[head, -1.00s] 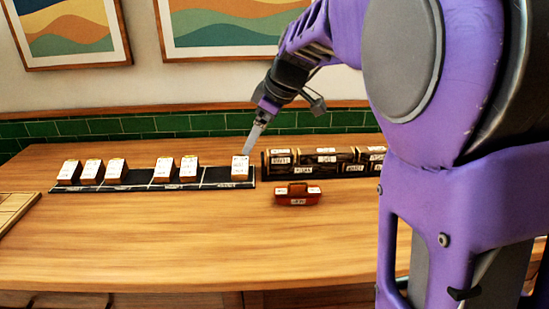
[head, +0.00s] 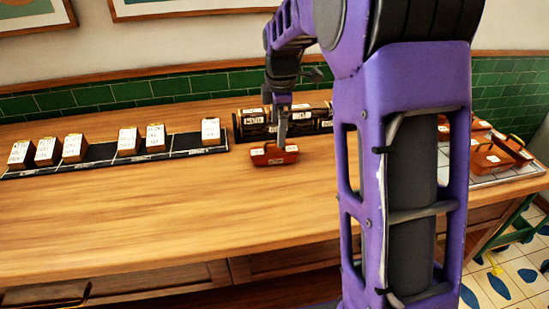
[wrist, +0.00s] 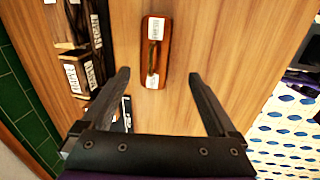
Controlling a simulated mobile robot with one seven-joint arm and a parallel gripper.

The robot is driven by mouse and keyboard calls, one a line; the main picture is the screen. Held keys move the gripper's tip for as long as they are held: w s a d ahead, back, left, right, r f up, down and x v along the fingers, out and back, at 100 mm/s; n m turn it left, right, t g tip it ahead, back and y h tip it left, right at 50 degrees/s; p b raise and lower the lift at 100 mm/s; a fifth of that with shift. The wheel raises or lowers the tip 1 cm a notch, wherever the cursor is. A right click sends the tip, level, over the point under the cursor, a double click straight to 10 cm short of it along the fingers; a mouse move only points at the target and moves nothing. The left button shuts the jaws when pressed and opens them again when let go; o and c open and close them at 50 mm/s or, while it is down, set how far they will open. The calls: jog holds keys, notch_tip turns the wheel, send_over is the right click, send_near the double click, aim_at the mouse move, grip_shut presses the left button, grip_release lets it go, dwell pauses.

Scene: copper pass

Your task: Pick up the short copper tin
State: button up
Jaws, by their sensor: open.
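A short copper-red tin (head: 273,153) with a handle on top and white labels sits alone on the wooden counter, in front of the dark rack. In the wrist view the tin (wrist: 164,65) lies ahead of the fingertips, roughly centred between the two fingers. My gripper (wrist: 158,78) is open and empty. In the head view my gripper (head: 282,142) points down at the tin, and its finger hides part of the tin's top. I cannot tell whether they touch. The label writing is too small to read.
A black strip (head: 100,153) with several white-labelled boxes stands at the left. The dark rack (head: 245,127) with labelled things is just behind the tin. More copper-red tins (head: 490,158) are on a tray at the right. The counter front (head: 150,220) is clear.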

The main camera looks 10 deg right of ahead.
aim_at(277, 151)
jog(key=f, duration=0.2)
jog(key=w+f, duration=0.1)
jog(key=f, duration=0.2)
jog(key=w+f+b, duration=0.1)
jog(key=f, duration=0.1)
jog(key=shift+d+f, duration=0.1)
jog(key=shift+f, duration=0.2)
grip_shut()
dwell(0.4)
